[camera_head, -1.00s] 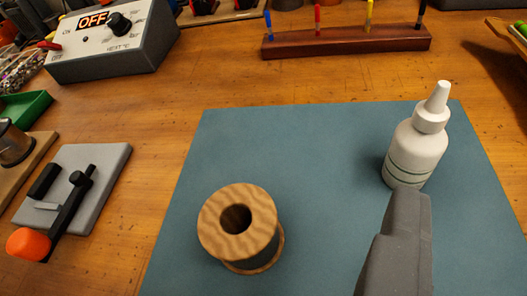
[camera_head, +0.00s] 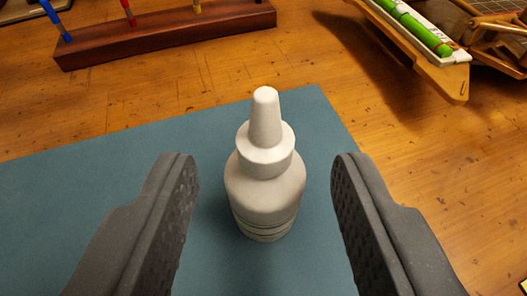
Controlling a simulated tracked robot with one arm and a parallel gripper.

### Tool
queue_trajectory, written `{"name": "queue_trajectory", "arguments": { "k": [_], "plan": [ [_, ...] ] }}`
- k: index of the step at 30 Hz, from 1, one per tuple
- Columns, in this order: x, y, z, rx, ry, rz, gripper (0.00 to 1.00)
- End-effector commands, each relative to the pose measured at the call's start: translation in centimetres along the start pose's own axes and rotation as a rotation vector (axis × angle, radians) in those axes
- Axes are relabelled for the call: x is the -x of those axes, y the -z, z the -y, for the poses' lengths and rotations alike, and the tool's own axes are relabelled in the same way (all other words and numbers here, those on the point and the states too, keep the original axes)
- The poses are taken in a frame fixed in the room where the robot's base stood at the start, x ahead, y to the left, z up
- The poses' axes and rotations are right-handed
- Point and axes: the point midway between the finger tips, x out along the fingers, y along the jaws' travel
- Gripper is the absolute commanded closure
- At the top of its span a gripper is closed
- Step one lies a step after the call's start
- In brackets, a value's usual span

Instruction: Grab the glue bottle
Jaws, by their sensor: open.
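The white glue bottle (camera_head: 265,185) stands upright on the blue-grey mat (camera_head: 90,200), with its cone-shaped nozzle pointing up. It is near the middle of the view. My gripper (camera_head: 265,175) is open, with one dark grey finger to the left of the bottle and one to the right. There is a visible gap between the bottle and each finger, and neither touches it. How far the fingertips reach along the bottle's depth is hard to tell.
A dark red wooden pen rack (camera_head: 165,35) with coloured pens stands at the back left. A wooden car frame with a green battery (camera_head: 410,25) is at the back right. Bare wooden table (camera_head: 240,70) lies behind the mat.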

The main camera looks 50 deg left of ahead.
Motion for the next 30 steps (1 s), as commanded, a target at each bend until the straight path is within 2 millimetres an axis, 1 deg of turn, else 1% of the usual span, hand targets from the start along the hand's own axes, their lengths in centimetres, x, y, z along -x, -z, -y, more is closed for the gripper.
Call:
{"name": "queue_trajectory", "arguments": {
  "k": [5,16,19,24,25,26,27,28,30],
  "plan": [
    [-0.7,0.0,0.0,0.000,0.000,0.000,0.57],
    [-4.9,0.1,0.0,0.002,0.000,0.001,0.57],
    [-5.3,0.1,-0.1,0.002,-0.002,0.001,0.57],
    [-5.3,0.2,-0.1,0.001,-0.002,0.001,0.57],
    [-5.3,0.1,-0.1,0.001,-0.002,0.001,0.62],
    [-5.3,0.1,-0.1,0.001,-0.002,0.001,0.71],
    [-5.2,0.1,-0.1,0.001,-0.002,0.001,0.82],
    [-5.2,0.1,-0.2,0.001,-0.002,0.001,0.90],
    [-5.2,0.2,-0.2,0.001,-0.002,0.000,0.91]
  ]
}}
